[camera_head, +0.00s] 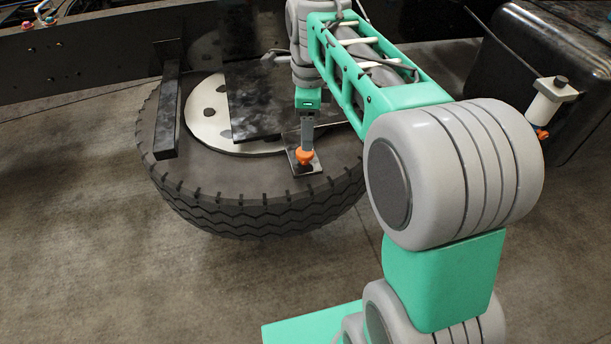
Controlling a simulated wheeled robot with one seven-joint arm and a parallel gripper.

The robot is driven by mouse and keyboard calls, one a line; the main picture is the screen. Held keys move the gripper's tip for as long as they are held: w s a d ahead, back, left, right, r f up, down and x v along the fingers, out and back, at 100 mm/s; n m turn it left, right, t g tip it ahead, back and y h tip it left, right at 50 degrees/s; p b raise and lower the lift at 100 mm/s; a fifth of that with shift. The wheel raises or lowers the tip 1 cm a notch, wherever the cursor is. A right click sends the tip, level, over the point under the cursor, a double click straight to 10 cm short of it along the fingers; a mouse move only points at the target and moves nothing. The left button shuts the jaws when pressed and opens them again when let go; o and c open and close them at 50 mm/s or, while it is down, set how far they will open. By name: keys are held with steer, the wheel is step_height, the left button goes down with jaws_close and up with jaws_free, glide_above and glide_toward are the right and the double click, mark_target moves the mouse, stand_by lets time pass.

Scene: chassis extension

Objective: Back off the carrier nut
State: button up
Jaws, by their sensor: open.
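The spare wheel (260,215) lies flat under the dark chassis rail, with dark bars and a plate across it. An orange nut (304,157), which looks like the carrier nut, sits on a small dark bracket plate (311,170) near the tyre's front edge. My gripper (306,147) points down directly over the nut, its grey fingers at or around the nut's top. It is open. The finger gap is too small to see, and I cannot tell whether the fingers touch the nut.
The dark chassis rail (75,60) runs along the back left. A black tank (535,65) stands at the right, with a white cylinder (546,105) with an orange tip in front of it. The concrete floor (90,270) is clear at the front left.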

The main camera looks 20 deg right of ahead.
mark_target(305, 153)
steer(key=w+f+m, duration=0.1)
steer(key=w+f+m+b, duration=0.1)
steer(key=f+m, duration=0.1)
steer(key=w+f+m+b, duration=0.1)
steer(key=m, duration=0.1)
steer(key=shift+w+d+f+g, duration=0.1)
steer(key=shift+w+f+g, duration=0.15)
steer(key=shift+w+g, duration=0.05)
steer(key=shift+m, duration=0.3)
step_height(305, 153, down, 7)
steer(key=shift+f+b, duration=0.1)
steer(key=shift+b, duration=0.95)
steer(key=c, duration=1.3)
